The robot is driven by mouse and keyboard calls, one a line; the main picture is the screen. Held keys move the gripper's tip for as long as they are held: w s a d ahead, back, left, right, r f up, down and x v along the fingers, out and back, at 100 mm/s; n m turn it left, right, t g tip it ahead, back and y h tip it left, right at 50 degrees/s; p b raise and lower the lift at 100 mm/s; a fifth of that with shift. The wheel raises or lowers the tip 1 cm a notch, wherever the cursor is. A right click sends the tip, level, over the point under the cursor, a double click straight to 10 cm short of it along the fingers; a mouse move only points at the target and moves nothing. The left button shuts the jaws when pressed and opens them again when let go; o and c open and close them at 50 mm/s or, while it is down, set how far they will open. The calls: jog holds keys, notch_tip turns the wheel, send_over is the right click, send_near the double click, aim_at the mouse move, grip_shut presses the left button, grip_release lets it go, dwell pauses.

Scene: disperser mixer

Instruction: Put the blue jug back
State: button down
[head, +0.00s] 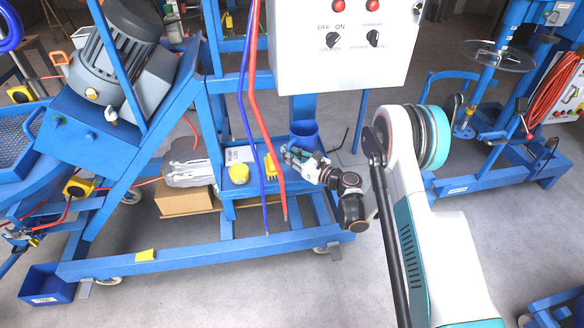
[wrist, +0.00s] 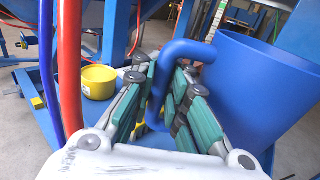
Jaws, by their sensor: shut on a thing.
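The blue jug (head: 304,134) is upright over the low blue shelf of the machine frame, and its lower part is hidden behind my gripper in the head view. In the wrist view the jug (wrist: 258,85) fills the right side, with its handle (wrist: 157,85) between the green-padded fingers. My gripper (head: 292,154) is shut on this handle; it also shows in the wrist view (wrist: 162,100). I cannot tell whether the jug's base touches the shelf.
A yellow cup (head: 239,173) stands on the blue shelf (head: 240,206), left of my gripper. A red hose (head: 268,120) and a blue hose (head: 246,110) hang in front of the shelf, close to my gripper's left side. Floor is clear in front.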

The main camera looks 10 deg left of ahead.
jog(key=shift+f+b, duration=0.85)
jog(key=shift+f, duration=2.05)
jog(key=c, duration=1.6)
grip_release()
jog(key=shift+r, duration=0.15)
